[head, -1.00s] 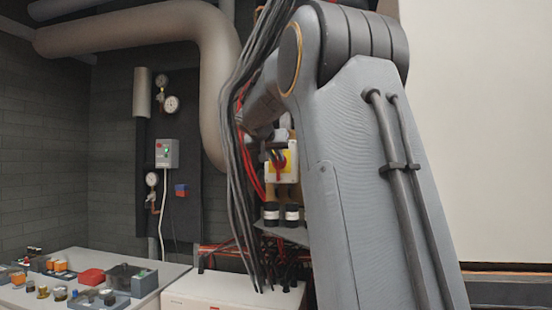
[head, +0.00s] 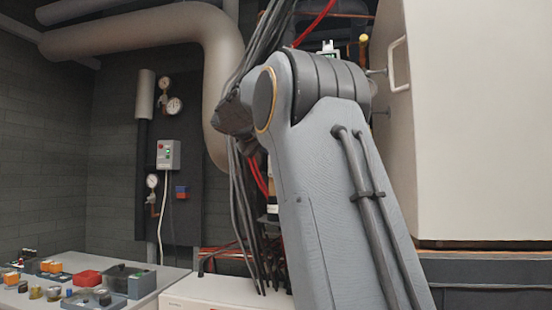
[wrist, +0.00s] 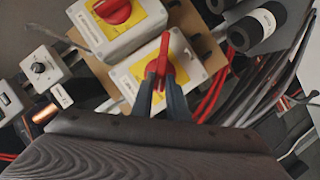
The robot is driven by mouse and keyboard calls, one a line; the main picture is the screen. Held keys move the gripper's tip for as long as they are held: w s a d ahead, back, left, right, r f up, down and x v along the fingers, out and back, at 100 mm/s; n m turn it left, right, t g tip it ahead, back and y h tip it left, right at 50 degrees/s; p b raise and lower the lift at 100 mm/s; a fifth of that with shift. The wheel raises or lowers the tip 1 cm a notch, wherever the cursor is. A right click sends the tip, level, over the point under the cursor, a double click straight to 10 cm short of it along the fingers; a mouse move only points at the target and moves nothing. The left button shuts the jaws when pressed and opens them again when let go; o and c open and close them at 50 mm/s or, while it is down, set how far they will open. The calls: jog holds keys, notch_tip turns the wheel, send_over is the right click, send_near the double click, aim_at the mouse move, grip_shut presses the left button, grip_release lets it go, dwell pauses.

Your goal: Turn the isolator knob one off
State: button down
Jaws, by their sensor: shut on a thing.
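In the wrist view, a white isolator box with a yellow plate (wrist: 190,62) sits in the middle and bears a red knob (wrist: 165,48). My gripper (wrist: 159,78) has its dark blue-grey fingers on either side of this knob and is shut on it. The knob's handle points up and down in the picture. A second isolator box, with a yellow plate and red knob (wrist: 113,11), is beside it at the upper left, untouched. No number can be read on either box. In the head view my arm hides the gripper and the isolators.
Dark cables (head: 243,200) hang close by my arm. Black cylinders (wrist: 257,27) and red cables (wrist: 214,95) are right of the held knob. A white box with a round dial (wrist: 41,67) is at left. A bench (head: 150,292) holds several small parts.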

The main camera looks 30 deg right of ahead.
jog(key=shift+w+a+f+n+g+h+b, duration=0.15)
jog(key=shift+n+h+b, duration=0.4)
jog(key=shift+n+b, duration=0.55)
jog(key=shift+f+n+g+h+b, duration=0.1)
jog(key=shift+f+n+h+b, duration=0.2)
jog(key=shift+n+h+b, duration=0.55)
jog(key=shift+w+a+f+n+g+h+b, duration=0.1)
jog(key=shift+f+n+h+b, duration=0.15)
jog(key=shift+n+b, duration=1.1)
jog(key=shift+r, duration=0.1)
jog(key=c, duration=1.7)
grip_release()
jog(key=b+v, duration=0.1)
jog(key=v, duration=0.6)
jog(key=shift+s+a, duration=0.2)
jog(key=shift+a, duration=0.15)
